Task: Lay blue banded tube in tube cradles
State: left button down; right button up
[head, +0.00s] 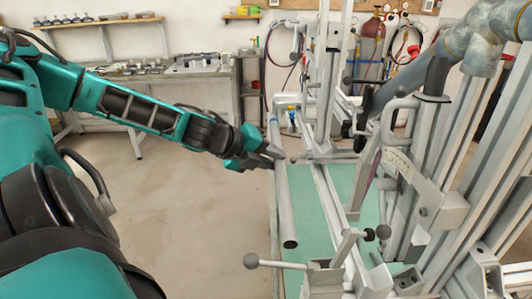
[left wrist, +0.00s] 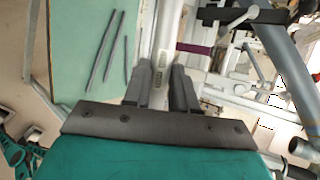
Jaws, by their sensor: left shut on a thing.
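A long grey tube (head: 286,205) hangs over the left edge of the green table, its open end toward me in the head view. In the left wrist view the tube (left wrist: 166,45) runs between the two dark fingers (left wrist: 162,88). The tube cradles cannot be told apart clearly within the grey jig frame (head: 330,205) to the right of the tube. My right gripper is not in view.
The green table top (head: 345,180) lies under the jig. A clamp lever with a ball knob (head: 251,261) sticks out at the near end. Posts and rails crowd the right side. A purple-banded part (left wrist: 195,48) crosses beside the tube. The floor at left is clear.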

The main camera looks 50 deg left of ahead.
pick_arm(q)
jog(key=shift+w+d+f, duration=0.4)
jog(key=shift+w+f, duration=0.05)
jog(key=shift+f, duration=0.2)
jog(key=shift+w+d+f, duration=0.4)
jog(key=shift+w+f, duration=0.05)
jog(key=shift+f, duration=0.2)
jog(key=shift+w+d+b, duration=2.15)
jog(key=shift+w+d, duration=0.7)
jog(key=shift+w, duration=0.25)
jog(key=s+d+f+b, duration=0.1)
jog(key=d+f, duration=0.1)
jog(key=d, duration=0.5)
jog(key=shift+s+d+b, duration=0.3)
jog(key=shift+s+b, duration=0.05)
jog(key=shift+s, duration=0.05)
